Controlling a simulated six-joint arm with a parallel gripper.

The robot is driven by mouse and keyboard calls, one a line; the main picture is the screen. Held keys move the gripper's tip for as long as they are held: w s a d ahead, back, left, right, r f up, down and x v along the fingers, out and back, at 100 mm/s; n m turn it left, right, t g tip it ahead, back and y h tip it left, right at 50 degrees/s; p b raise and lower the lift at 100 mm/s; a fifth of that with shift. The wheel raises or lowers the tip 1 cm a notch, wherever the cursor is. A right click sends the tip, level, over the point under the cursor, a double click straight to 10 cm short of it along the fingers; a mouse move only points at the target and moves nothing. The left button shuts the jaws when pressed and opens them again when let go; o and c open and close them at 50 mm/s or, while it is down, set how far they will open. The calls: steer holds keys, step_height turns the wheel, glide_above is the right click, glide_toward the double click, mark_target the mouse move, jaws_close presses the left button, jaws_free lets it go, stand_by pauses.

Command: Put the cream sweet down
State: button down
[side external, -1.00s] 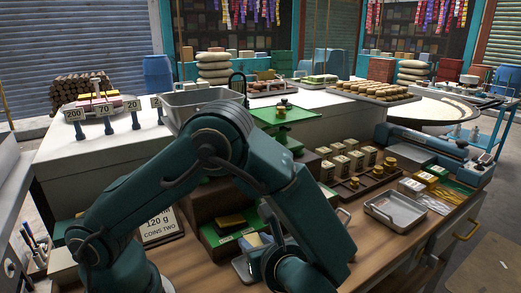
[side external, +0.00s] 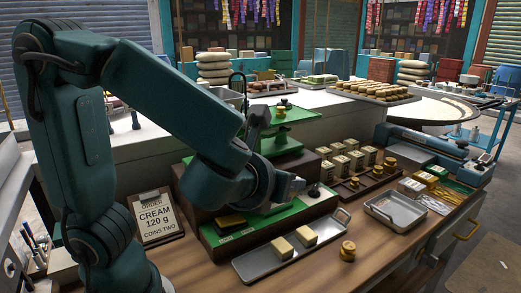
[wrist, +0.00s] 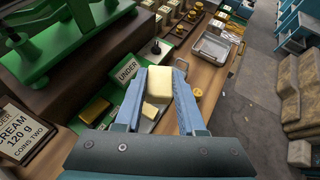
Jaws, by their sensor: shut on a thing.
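My gripper (wrist: 160,88) is shut on a cream sweet (wrist: 159,85), a pale block between the blue fingers in the wrist view. In the side view my gripper (side external: 298,184) is raised above the counter, and the held sweet is not clear there. Two more cream blocks (side external: 282,248) (side external: 306,236) sit apart on a grey metal tray (side external: 262,268) below. In the wrist view one block (wrist: 150,110) shows partly beneath the held one. The green scale (side external: 285,113) stands behind my gripper, and its green frame (wrist: 62,40) fills the wrist view's upper left.
A green display with an UNDER card (wrist: 127,70) and a gold bar (wrist: 95,110) lies beside the tray. Gold coins (side external: 348,250) stand to the tray's right. An order card (side external: 156,218) reads CREAM 120 g, COINS TWO.

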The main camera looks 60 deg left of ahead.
steer(key=r+m+h, duration=0.1)
steer(key=d+r+m+t+h, duration=0.1)
steer(key=shift+d+m+h, duration=0.1)
steer(key=shift+m+h, duration=0.3)
steer(key=shift+w+a+r+m+h, duration=0.1)
steer(key=shift+a+r+m+h, duration=0.15)
steer(key=shift+r, duration=0.3)
steer(key=shift+w+a+r+m+h, duration=0.15)
steer(key=shift+r+h, duration=0.1)
steer(key=shift+r, duration=0.3)
steer(key=s+a+r+n+g+y, duration=0.2)
steer(key=a+r+n+y, duration=0.4)
steer(key=a+r, duration=0.5)
steer(key=s+a+r+n+g+y, duration=0.25)
steer(key=s+a+n+g, duration=0.25)
steer(key=s+a, duration=0.3)
steer(key=s+a+r+n+g+y, duration=0.2)
steer(key=s+a+r+n+g, duration=0.25)
steer(key=s+a, duration=0.35)
steer(key=shift+h, duration=0.25)
steer(key=shift+w+d+f, duration=0.7)
steer(key=shift+w+f, duration=0.9)
steer(key=shift+f, duration=0.25)
steer(key=shift+w+d+f, duration=0.65)
steer(key=shift+w+f, duration=1)
steer(key=shift+f, duration=0.25)
steer(key=shift+w+d+f, duration=0.7)
steer(key=shift+w+f, duration=0.9)
steer(key=shift+f, duration=0.25)
